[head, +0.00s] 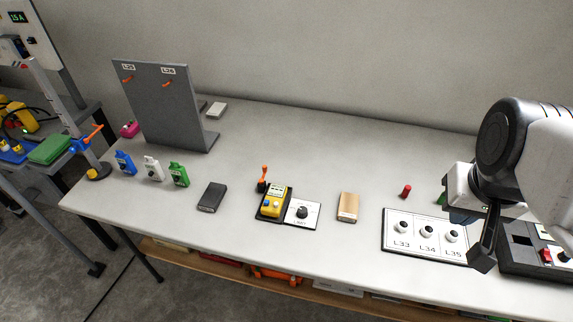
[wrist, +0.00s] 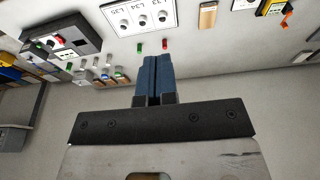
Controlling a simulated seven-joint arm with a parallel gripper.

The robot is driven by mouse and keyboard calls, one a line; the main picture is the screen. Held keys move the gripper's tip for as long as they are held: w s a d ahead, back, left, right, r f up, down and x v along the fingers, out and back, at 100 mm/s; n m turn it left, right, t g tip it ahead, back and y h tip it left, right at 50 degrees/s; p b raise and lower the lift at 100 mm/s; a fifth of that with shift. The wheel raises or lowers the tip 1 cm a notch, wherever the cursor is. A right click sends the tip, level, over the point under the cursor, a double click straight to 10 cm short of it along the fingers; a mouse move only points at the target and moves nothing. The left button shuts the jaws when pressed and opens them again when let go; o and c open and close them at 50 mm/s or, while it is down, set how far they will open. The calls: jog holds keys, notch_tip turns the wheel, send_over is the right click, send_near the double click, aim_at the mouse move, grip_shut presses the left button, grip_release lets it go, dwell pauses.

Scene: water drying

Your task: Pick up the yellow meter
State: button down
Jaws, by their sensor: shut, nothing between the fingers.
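The yellow meter (head: 273,202) lies on a dark holder near the middle of the table in the head view, beside a white panel with a black knob. In the wrist view a small part of the yellow meter (wrist: 271,6) shows at the top right edge. My gripper (head: 483,250) is at the right of the head view, above the table near the knob panel, well apart from the meter. In the wrist view its blue fingers (wrist: 152,80) are together with nothing between them.
An orange-tipped stick (head: 263,178) stands just behind the meter. A black box (head: 212,197) lies to its left and a tan block (head: 348,207) to its right. A knob panel (head: 389,238), a red cylinder (head: 406,191) and a grey upright board (head: 165,105) also stand on the table.

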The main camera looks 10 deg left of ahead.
dwell(0.4)
jog(key=shift+c, duration=0.8)
grip_release()
